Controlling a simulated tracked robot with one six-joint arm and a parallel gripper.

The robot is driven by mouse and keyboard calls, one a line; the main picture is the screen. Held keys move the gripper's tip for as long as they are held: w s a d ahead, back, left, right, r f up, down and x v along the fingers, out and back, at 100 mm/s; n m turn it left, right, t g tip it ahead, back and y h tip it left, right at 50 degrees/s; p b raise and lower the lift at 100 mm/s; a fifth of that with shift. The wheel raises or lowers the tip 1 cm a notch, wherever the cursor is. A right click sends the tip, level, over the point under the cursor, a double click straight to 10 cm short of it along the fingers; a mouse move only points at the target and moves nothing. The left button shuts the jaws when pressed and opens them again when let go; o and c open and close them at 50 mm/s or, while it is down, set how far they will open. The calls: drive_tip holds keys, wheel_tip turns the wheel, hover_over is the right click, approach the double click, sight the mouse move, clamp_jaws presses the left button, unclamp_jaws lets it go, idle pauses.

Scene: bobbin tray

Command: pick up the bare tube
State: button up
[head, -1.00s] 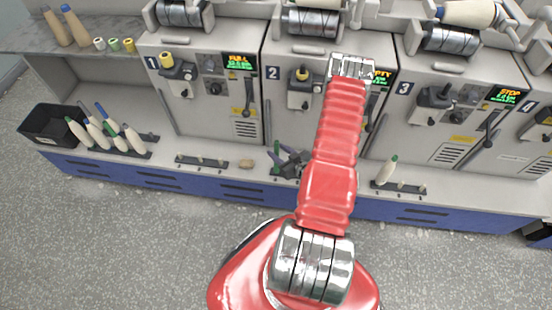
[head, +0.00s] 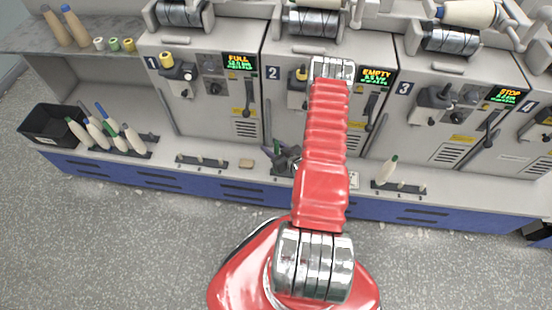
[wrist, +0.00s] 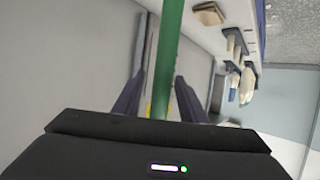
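A plain green tube, the bare tube (wrist: 168,50), runs up through the middle of the wrist view, between the two dark purple fingers of my gripper (wrist: 160,85). A gap shows between the tube and the left finger; the right finger lies close beside the tube. The fingers look open around it. The tube's lower end is hidden behind the gripper body. In the head view my gripper (head: 276,152) is small and partly hidden by my red arm, low in front of machine 2 above the counter. A bit of green shows there.
Peg strips (head: 201,162) stand along the counter. Full bobbins (head: 123,140) stand at the left beside a black bin (head: 52,122). One bobbin (head: 387,170) stands on the right strip. A small tan block (head: 246,164) lies left of my gripper. Machine panels rise close behind.

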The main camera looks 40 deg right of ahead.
drive_tip(key=shift+c, duration=0.4)
clamp_jaws()
drive_tip(key=shift+r, duration=0.1)
wheel_tip(320, 180, up, 18)
idle(1.0)
idle(0.5)
